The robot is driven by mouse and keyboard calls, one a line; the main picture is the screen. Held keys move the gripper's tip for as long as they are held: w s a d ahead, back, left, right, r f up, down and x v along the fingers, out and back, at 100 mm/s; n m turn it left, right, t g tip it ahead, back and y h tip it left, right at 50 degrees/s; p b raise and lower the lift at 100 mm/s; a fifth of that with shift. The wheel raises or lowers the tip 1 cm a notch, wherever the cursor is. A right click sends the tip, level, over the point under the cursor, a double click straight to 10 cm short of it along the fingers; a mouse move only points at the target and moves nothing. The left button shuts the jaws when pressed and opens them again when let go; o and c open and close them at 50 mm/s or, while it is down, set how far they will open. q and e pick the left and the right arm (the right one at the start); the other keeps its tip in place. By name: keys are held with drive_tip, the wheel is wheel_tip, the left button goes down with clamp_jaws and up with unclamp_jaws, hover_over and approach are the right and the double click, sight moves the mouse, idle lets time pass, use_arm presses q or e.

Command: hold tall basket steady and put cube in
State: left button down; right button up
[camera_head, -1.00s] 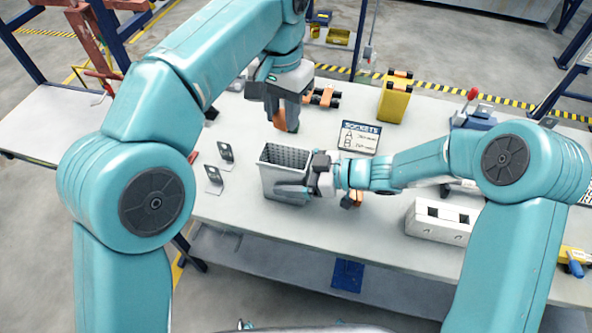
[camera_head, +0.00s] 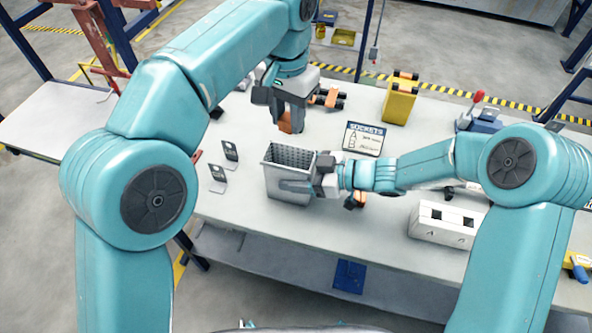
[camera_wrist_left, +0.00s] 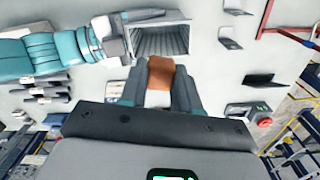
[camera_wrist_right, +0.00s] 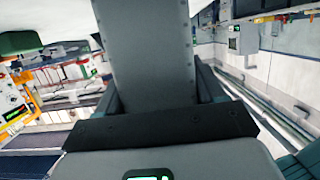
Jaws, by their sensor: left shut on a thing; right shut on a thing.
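The tall grey basket (camera_head: 287,186) stands upright on the table, with a dark patterned interior. My right gripper (camera_head: 312,186) is shut on its near right wall. In the right wrist view the basket's grey wall (camera_wrist_right: 145,50) rises between the fingers. My left gripper (camera_head: 287,124) is shut on an orange-brown cube (camera_head: 292,121), held just beyond the basket's far rim in the head view. In the left wrist view the cube (camera_wrist_left: 160,75) sits between the fingertips, beside the basket's open mouth (camera_wrist_left: 160,20). The cube is outside the basket.
Two small dark-and-metal brackets (camera_head: 218,178) stand left of the basket. A sign card (camera_head: 363,138), a yellow stand (camera_head: 398,104) and a white block with square holes (camera_head: 444,224) are to the right. Orange-and-black parts (camera_head: 328,98) lie behind my left gripper. The table's left front is clear.

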use_arm(q)
drive_tip(key=shift+f, duration=6.05)
drive_tip(key=c, duration=0.7)
unclamp_jaws()
drive_tip(key=shift+c, duration=0.2)
wheel_tip(320, 180, up, 12)
drive_tip(key=shift+r, duration=0.1)
use_arm(e)
drive_tip(key=o, duration=1.3)
drive_tip(key=shift+c, duration=0.2)
